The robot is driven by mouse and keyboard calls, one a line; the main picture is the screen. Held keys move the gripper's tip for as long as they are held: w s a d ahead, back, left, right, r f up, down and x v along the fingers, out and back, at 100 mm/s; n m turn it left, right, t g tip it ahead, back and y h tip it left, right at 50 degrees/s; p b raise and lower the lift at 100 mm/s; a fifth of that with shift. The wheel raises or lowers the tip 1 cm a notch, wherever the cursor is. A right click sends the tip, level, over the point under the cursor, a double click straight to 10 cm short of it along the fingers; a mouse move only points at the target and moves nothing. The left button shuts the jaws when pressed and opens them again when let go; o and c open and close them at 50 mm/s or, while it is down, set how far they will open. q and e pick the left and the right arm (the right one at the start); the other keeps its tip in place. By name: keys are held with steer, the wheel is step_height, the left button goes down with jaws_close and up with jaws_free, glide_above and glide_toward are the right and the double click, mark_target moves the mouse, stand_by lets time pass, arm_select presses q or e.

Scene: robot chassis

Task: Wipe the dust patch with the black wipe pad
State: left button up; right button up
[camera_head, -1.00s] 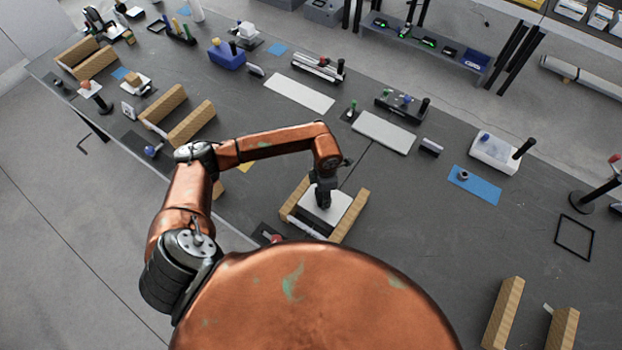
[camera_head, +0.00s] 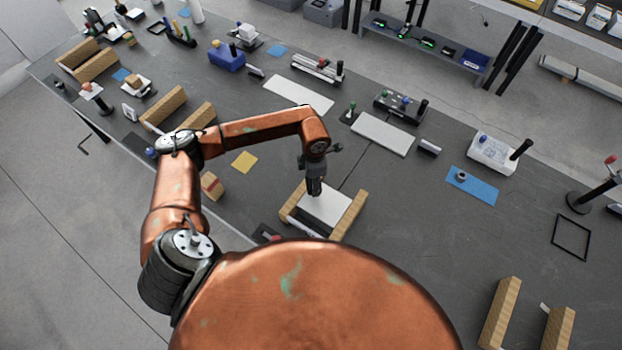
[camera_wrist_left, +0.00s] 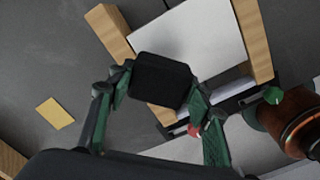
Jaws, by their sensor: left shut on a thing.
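My left gripper (camera_head: 315,188) is shut on the black wipe pad (camera_wrist_left: 162,80), which is clear between its green fingers in the left wrist view (camera_wrist_left: 160,88). In the head view the pad is hard to tell from the dark gripper. The gripper is over the far left part of a white plate (camera_head: 328,212), which also shows in the wrist view (camera_wrist_left: 208,42). I cannot tell whether the pad touches the plate. No distinct dust patch can be made out.
Wooden rails stand along the plate's left side (camera_head: 291,202) and right side (camera_head: 350,215). A yellow square (camera_head: 244,162) and a wooden block (camera_head: 211,186) lie to the left. A pale panel (camera_head: 384,133) lies beyond. The dark bench is clear to the plate's right.

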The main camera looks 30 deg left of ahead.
arm_select(q)
step_height(320, 180, up, 2)
steer(key=shift+a+r+p, duration=0.1)
steer(key=shift+a+p, duration=0.05)
steer(key=shift+p, duration=0.25)
steer(key=shift+r, duration=0.1)
